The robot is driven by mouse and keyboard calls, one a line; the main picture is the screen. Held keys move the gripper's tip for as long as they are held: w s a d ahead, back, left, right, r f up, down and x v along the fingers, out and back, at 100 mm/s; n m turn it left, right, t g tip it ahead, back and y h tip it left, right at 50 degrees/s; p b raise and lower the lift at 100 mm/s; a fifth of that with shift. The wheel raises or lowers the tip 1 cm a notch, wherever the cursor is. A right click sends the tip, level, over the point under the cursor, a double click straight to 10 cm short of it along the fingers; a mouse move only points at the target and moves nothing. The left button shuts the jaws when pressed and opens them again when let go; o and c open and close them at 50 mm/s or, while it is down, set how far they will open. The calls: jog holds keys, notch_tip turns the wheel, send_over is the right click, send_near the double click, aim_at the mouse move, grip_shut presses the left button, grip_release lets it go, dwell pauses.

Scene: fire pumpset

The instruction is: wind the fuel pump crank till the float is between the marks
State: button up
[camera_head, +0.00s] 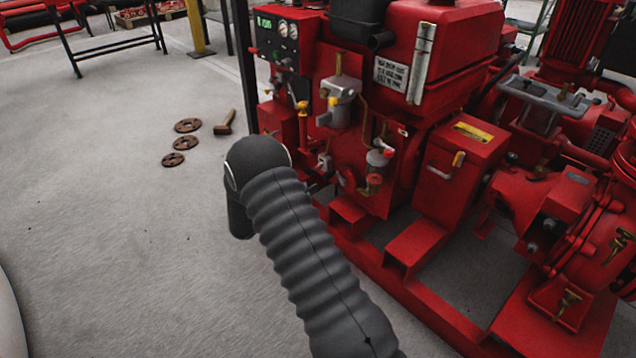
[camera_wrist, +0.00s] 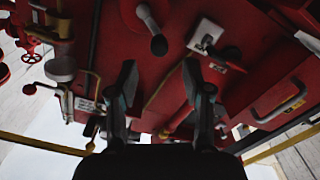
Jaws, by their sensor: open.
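The red fuel tank (camera_head: 455,40) has a pale upright sight gauge (camera_head: 421,63) on its front; I cannot make out a float or marks. My gripper (camera_wrist: 160,85) is open and empty in the wrist view, its dark fingers pointing at the red engine panel. A pale lever with a dark round knob (camera_wrist: 157,45) lies just beyond and between the fingertips, apart from them. A second pale fitting with a dark knob (camera_wrist: 209,40) sits to its right. I cannot tell which is the fuel pump crank. In the head view my gripper is hidden behind my arm.
A grey pump body (camera_head: 340,100) and a small canister (camera_head: 378,160) project from the engine. Rusty discs (camera_head: 187,125) and a hammer (camera_head: 225,122) lie on the floor.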

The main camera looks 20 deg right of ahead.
jog(key=shift+v, duration=1.7)
jog(key=shift+d, duration=0.1)
jog(key=s+f+n+g+y, duration=0.2)
jog(key=s+f+n+g, duration=0.2)
jog(key=s+f+n, duration=0.3)
jog(key=s+r+n+g+y+p, duration=0.1)
jog(key=s+r+n+g+y, duration=0.25)
jog(key=s+r, duration=0.5)
jog(key=s+a+r+t+y+p, duration=0.2)
jog(key=s+r+y+p, duration=0.1)
jog(key=s+r, duration=0.5)
jog(key=s+a+r+m+t+y+p, duration=0.1)
jog(key=s+r, duration=0.6)
jog(key=r, duration=0.8)
jog(key=s+a+r+m+t+y+p, duration=0.1)
jog(key=s+a+r+t+y+p, duration=0.3)
jog(key=s+r+y, duration=0.3)
jog(key=p+v, duration=0.1)
jog(key=v, duration=0.3)
jog(key=shift+r+p, duration=0.35)
jog(key=shift+r, duration=0.05)
